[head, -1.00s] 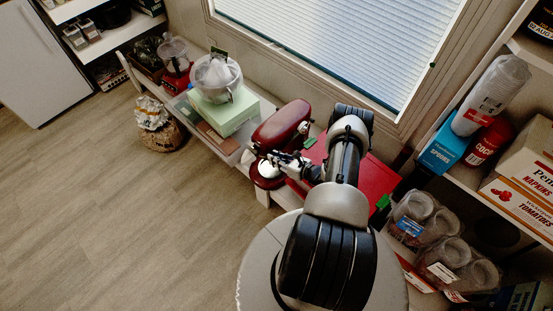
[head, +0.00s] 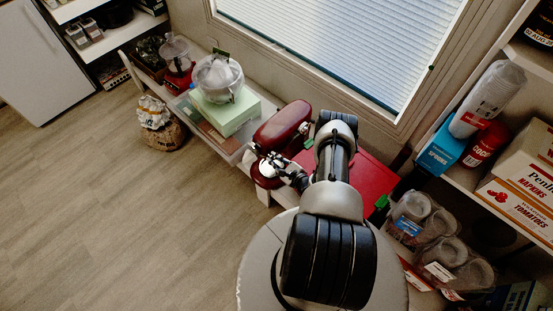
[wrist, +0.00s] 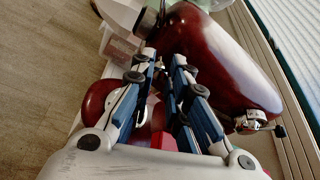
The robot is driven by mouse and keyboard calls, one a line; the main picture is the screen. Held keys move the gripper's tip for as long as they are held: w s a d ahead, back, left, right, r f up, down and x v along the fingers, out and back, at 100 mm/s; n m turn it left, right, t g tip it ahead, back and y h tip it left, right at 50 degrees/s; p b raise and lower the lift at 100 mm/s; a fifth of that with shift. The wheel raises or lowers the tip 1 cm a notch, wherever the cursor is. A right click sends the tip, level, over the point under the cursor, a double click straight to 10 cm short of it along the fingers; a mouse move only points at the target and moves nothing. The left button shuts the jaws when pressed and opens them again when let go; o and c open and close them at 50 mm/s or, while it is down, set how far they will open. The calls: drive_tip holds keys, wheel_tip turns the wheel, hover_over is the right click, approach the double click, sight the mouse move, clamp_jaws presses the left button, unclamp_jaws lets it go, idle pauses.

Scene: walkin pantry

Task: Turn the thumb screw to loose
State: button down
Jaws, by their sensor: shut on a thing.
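A dark red stand mixer (head: 282,125) stands on the low shelf by the window; in the wrist view its glossy body (wrist: 225,65) fills the upper right. My gripper (head: 272,163) is at the mixer's near side, below its head. In the wrist view my gripper (wrist: 163,58) has its blue-padded fingers close together, shut on a small dark piece. This looks like the thumb screw, but the fingers hide most of it and its turn cannot be read. A small silver fitting with a black knob (wrist: 280,131) sticks out of the mixer's other end, clear of the fingers.
A pale green box (head: 232,112) with a grey-white appliance on it stands left of the mixer. A red flat surface (head: 365,180) lies right of it, partly behind my arm. Shelves with boxes and cups (head: 490,98) stand at right. The floor at left is mostly open.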

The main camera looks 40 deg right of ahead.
drive_tip(key=n+h, duration=0.1)
drive_tip(key=n, duration=0.1)
drive_tip(key=n+t+h+b, duration=0.1)
drive_tip(key=n, duration=0.2)
drive_tip(key=f+n+t+h+b, duration=0.1)
drive_tip(key=n, duration=0.1)
drive_tip(key=shift+a+n+h, duration=0.3)
drive_tip(key=shift+a+h, duration=0.05)
drive_tip(key=shift+h, duration=0.05)
idle(0.4)
drive_tip(key=c, duration=1.5)
unclamp_jaws()
drive_tip(key=shift+c, duration=0.2)
drive_tip(key=v, duration=0.7)
drive_tip(key=shift+s, duration=0.3)
drive_tip(key=shift+a, duration=0.1)
